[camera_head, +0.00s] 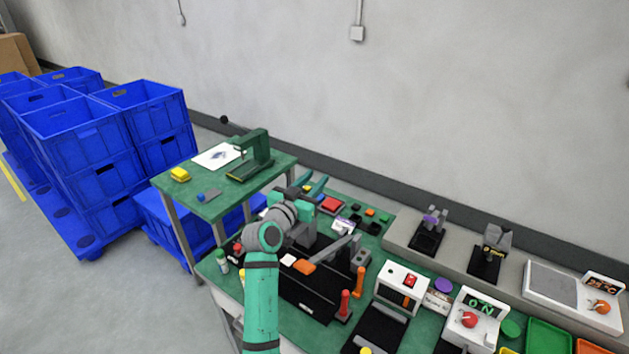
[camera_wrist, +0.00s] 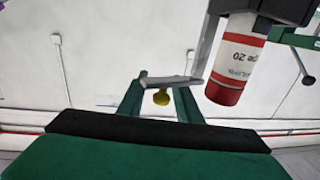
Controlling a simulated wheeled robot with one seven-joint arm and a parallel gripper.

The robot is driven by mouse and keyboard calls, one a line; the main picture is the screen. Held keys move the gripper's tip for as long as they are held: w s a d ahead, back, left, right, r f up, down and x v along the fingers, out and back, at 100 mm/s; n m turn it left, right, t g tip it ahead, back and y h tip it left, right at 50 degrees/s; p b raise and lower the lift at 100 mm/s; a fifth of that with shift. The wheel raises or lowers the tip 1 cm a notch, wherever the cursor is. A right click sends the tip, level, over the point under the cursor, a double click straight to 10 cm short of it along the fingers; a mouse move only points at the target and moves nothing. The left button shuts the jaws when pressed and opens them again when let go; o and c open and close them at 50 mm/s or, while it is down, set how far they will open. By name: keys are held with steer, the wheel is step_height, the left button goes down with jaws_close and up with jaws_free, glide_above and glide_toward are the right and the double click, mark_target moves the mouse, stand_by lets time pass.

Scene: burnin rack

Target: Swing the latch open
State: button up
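A grey flat bar (camera_wrist: 170,80) with a yellow knob (camera_wrist: 161,97), which looks like the latch, shows in the wrist view. My gripper (camera_wrist: 162,88) has its two green fingers apart, one on each side of the knob. A gap shows between knob and fingers; contact with the bar is unclear. In the head view my gripper (camera_head: 315,184) is over the back of the green bench, beyond the black fixture. I cannot make out the latch there; my wrist and arm may cover it.
A red-and-white labelled cylinder (camera_wrist: 236,62) in a dark holder is close beside the fingers. The bench has an orange upright handle (camera_head: 359,281), a red one (camera_head: 344,303) and a white box (camera_head: 402,285). A green stand (camera_head: 254,155) is on the side table; blue crates (camera_head: 80,130) stand left.

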jaws_close()
steer(key=shift+w+d, duration=0.1)
steer(key=shift+w+n+t+y, duration=0.2)
steer(key=shift+n+t+y, duration=0.1)
steer(key=shift+n+y, duration=0.4)
steer(key=shift+w+n+t+y, duration=0.2)
steer(key=shift+n+t+y, duration=0.15)
steer(key=shift+y, duration=0.55)
steer(key=shift+w+n+t+y, duration=0.25)
steer(key=shift+n+y, duration=0.3)
steer(key=shift+y, duration=0.25)
